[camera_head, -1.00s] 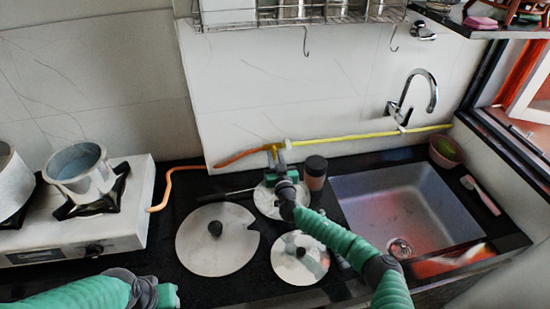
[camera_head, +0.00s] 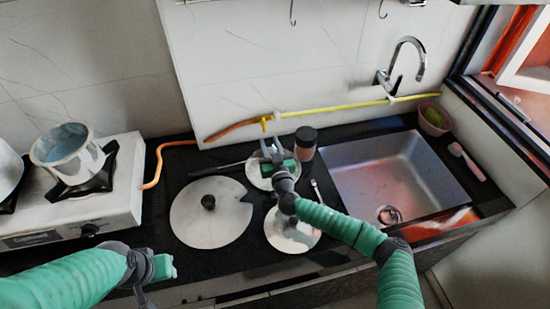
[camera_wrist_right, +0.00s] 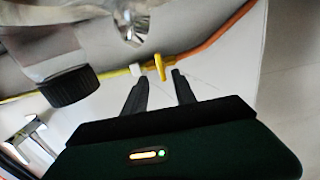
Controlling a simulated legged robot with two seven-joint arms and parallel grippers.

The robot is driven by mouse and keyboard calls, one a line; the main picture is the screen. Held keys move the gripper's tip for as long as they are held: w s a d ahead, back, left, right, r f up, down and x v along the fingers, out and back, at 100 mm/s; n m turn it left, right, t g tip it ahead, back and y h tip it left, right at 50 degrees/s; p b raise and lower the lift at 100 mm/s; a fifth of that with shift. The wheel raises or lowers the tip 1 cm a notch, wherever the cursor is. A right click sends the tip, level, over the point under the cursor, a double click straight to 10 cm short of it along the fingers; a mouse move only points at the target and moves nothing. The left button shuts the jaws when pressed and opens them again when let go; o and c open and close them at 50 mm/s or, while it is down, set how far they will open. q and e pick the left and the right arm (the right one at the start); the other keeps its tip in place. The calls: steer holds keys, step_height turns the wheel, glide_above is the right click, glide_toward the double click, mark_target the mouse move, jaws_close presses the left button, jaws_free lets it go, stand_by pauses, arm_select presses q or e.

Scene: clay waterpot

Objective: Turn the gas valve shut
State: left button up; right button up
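The gas valve (camera_head: 265,123) has a small yellow handle and sits where the orange hose meets the yellow pipe along the back wall. In the right wrist view the valve handle (camera_wrist_right: 160,68) stands crosswise to the line. My right gripper (camera_head: 272,147) is a little in front of the valve, fingers pointing toward it. In the wrist view the right gripper's fingers (camera_wrist_right: 160,80) are apart with nothing between them, the handle just beyond the tips. My left gripper (camera_head: 165,268) is low at the left, far from the valve; its fingers are not clear.
A stove (camera_head: 122,190) with a metal pot (camera_head: 68,152) stands at left. Round lids, including a large one (camera_head: 215,228), lie on the black counter. A dark-capped jar (camera_head: 305,148) stands right of my right gripper. The sink (camera_head: 400,175) is further right.

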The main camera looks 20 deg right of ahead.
steer(key=s, duration=0.9)
steer(key=shift+w+f, duration=0.1)
